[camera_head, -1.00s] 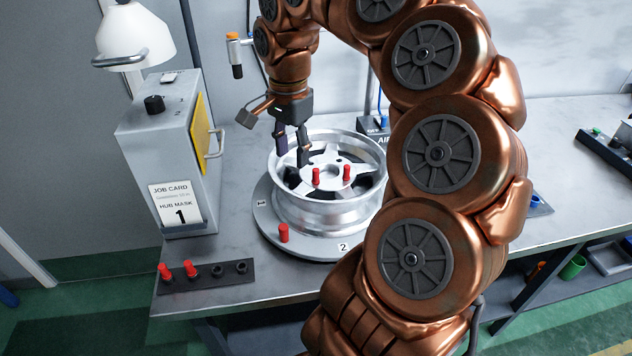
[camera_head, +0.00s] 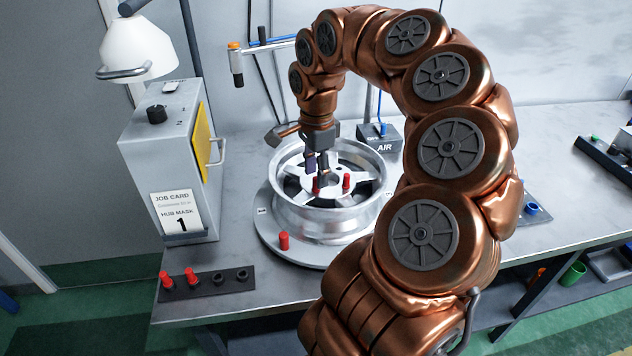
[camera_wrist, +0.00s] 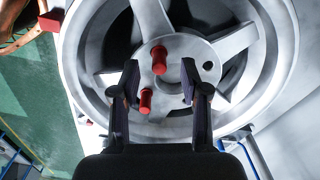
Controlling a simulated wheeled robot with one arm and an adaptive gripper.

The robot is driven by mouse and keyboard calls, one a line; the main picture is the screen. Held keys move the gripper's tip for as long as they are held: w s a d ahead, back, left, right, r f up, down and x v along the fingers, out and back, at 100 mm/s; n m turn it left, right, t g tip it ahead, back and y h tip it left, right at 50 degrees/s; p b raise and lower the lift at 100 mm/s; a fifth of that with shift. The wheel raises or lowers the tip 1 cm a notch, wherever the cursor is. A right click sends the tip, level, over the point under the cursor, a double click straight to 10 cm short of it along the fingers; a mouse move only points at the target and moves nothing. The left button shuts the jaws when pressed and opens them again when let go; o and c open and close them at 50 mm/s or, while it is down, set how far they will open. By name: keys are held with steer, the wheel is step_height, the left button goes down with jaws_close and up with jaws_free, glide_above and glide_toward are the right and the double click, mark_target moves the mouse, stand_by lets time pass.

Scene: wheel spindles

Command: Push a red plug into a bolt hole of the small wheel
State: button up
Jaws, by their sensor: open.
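The silver wheel (camera_head: 330,217) lies flat on a round grey turntable (camera_head: 262,222). Two red plugs stand upright in its hub: one left (camera_head: 316,186), one right (camera_head: 346,181). My gripper (camera_head: 317,168) is open and empty, pointing down at the hub. I cannot tell the fingers' height above the plugs. A dark open bolt hole (camera_wrist: 208,65) shows beside the right finger. Another red plug (camera_head: 284,241) stands on the turntable.
A grey box with a job card (camera_head: 177,212) stands at left. An AIR box (camera_head: 383,139) stands behind the wheel. My arm hides part of the table right of it.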

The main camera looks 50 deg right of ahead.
steer(key=shift+f, duration=1.25)
steer(key=c, duration=0.8)
